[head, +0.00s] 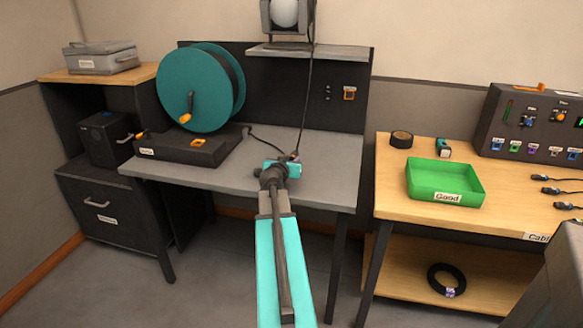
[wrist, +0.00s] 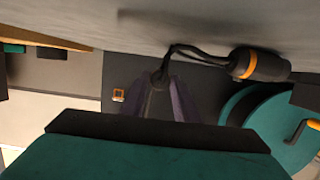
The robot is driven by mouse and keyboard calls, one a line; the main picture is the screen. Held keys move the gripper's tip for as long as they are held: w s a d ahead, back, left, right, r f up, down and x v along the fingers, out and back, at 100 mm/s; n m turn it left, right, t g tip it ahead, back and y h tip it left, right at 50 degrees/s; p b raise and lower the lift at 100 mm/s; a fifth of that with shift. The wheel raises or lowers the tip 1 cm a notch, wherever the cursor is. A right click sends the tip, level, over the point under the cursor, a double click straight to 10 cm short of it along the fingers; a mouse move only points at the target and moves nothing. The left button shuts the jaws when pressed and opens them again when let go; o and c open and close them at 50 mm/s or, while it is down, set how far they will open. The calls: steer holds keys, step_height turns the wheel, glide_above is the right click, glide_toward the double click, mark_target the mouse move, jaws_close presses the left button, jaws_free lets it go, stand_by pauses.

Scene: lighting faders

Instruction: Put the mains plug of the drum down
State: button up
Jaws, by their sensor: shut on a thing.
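My gripper (head: 290,162) is over the front right part of the grey workbench (head: 330,178), near the bench top. In the wrist view, which is upside down, its fingers (wrist: 158,103) are closed on a dark piece with a black cord, which I take to be the mains plug. The fingers hide most of it. The teal cable drum (head: 192,88) stands at the back left of the bench on a black base, and its cord runs right toward my gripper. In the wrist view the drum (wrist: 270,120) is at the right. A black connector with an orange band (wrist: 258,65) is close to the bench surface.
A thin cable hangs from the lamp (head: 287,14) on the shelf to near my gripper. An orange-framed socket (head: 349,93) is on the dark back panel. A green tray (head: 446,180) stands on the wooden table at right. The bench's right part is mostly clear.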

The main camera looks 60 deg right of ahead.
steer(key=shift+d, duration=0.1)
stand_by(0.3)
steer(key=shift+w+d, duration=0.15)
steer(key=shift+d, duration=0.1)
steer(key=shift+d+f, duration=0.15)
steer(key=shift+f, duration=1.65)
steer(key=shift+f, duration=0.2)
steer(key=o, duration=1.2)
steer(key=shift+c, duration=0.2)
steer(key=shift+r, duration=0.3)
